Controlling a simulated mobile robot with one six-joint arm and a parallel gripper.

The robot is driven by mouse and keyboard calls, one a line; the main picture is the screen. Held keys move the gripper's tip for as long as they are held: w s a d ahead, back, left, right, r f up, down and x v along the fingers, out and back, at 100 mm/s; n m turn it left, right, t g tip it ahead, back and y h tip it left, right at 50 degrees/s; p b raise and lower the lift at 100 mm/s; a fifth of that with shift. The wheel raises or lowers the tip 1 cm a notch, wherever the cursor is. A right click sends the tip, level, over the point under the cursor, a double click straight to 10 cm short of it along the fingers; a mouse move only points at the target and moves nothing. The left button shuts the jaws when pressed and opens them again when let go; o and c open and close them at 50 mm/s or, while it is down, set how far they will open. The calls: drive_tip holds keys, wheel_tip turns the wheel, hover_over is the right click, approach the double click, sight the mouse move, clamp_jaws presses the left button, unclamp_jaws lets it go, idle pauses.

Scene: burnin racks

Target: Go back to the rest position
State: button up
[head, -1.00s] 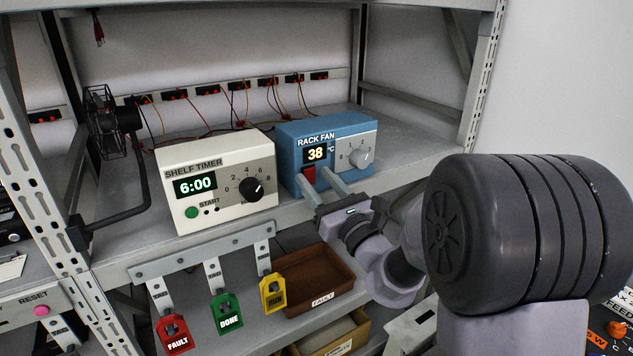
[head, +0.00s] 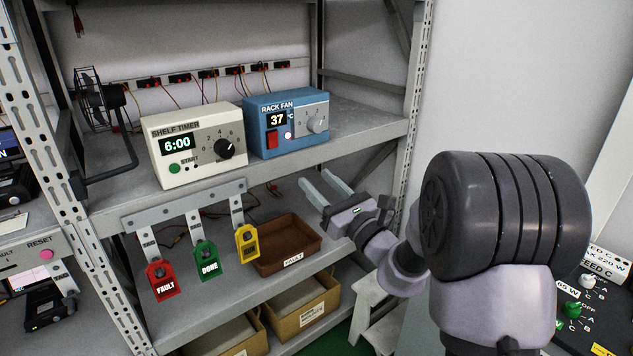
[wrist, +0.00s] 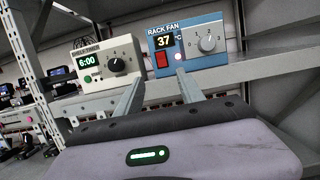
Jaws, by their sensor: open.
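My gripper (head: 326,187) is open and empty. In the head view it is in front of the rack, below and to the right of the blue rack fan box (head: 262,138), and apart from it. The fan box reads 37, with a red switch, a lit lamp and a grey knob. It also shows in the wrist view (wrist: 188,65), ahead of my open fingers (wrist: 162,98). The white shelf timer (head: 197,175) reads 6:00 and stands left of the fan box.
Red, green and yellow tags (head: 206,262) hang from a rail under the shelf. A brown fault tray (head: 308,248) sits on the lower shelf, with cardboard bins (head: 300,318) below. A rack upright (head: 420,90) stands to the right. A panel with knobs (head: 572,310) is at the lower right.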

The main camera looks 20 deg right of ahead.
drive_tip(key=s+a+n+g+y, duration=0.6)
drive_tip(key=s+a+n+g, duration=0.6)
drive_tip(key=s+a+n, duration=0.6)
drive_tip(key=s+f+n+g+h, duration=0.2)
drive_tip(key=s+f+n+h, duration=0.1)
drive_tip(key=s, duration=0.4)
drive_tip(key=s+f+n+g+h, duration=0.2)
drive_tip(key=s+f+h, duration=0.15)
drive_tip(key=s, duration=0.25)
drive_tip(key=s+d+n+t+h, duration=0.2)
drive_tip(key=s+d+n+h, duration=0.1)
drive_tip(key=d, duration=0.6)
drive_tip(key=shift+f+n+h, duration=0.3)
drive_tip(key=shift+n+h, duration=0.4)
drive_tip(key=shift+h, duration=0.35)
